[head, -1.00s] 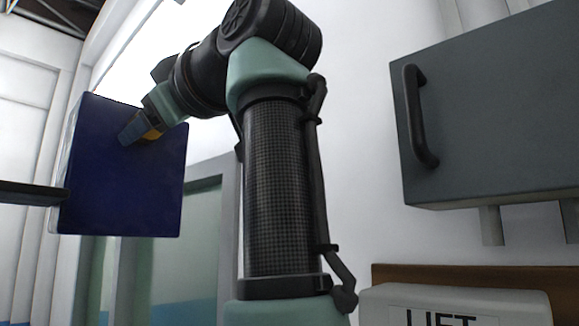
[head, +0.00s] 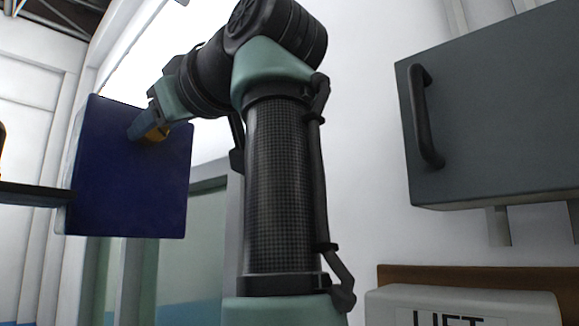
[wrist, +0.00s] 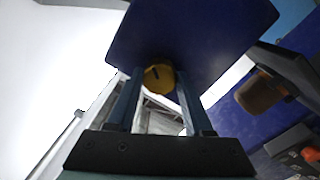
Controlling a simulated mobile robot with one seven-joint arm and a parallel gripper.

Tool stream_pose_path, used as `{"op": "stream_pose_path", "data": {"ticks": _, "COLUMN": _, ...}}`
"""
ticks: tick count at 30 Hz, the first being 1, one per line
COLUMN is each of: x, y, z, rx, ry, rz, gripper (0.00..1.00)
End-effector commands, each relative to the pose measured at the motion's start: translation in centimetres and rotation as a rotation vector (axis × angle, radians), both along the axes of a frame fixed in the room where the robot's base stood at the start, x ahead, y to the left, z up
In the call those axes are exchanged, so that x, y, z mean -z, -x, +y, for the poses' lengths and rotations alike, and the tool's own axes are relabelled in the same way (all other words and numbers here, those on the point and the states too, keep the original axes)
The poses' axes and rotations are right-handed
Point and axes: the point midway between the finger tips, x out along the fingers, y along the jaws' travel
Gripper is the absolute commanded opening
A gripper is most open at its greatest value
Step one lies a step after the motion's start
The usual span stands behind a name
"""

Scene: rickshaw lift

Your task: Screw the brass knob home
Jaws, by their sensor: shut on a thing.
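The brass knob (wrist: 159,78) is a round yellow disc with a dark mark, in front of the dark blue panel (wrist: 200,35) in the wrist view. My gripper (wrist: 161,83) is shut on the knob, with one blue finger on each side of it. In the head view, my gripper (head: 141,132) reaches the upper middle of the blue panel (head: 125,190). The knob's back, and any thread, are hidden.
A grey cabinet (head: 510,120) with a black handle (head: 424,115) hangs at the right. Below it is a pale box marked LIFT (head: 460,305). A dark ledge (head: 35,195) meets the panel's left side. In the wrist view, a brown cylindrical object (wrist: 260,95) stands at the right.

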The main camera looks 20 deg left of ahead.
Motion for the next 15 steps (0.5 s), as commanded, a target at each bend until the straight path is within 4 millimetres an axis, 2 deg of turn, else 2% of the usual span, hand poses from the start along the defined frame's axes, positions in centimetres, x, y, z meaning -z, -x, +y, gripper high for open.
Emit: {"op": "stream_pose_path", "data": {"ticks": 15, "x": -0.10, "y": 0.08, "z": 0.03, "rx": 0.000, "ry": -0.188, "rz": 0.452, "gripper": 0.00}}
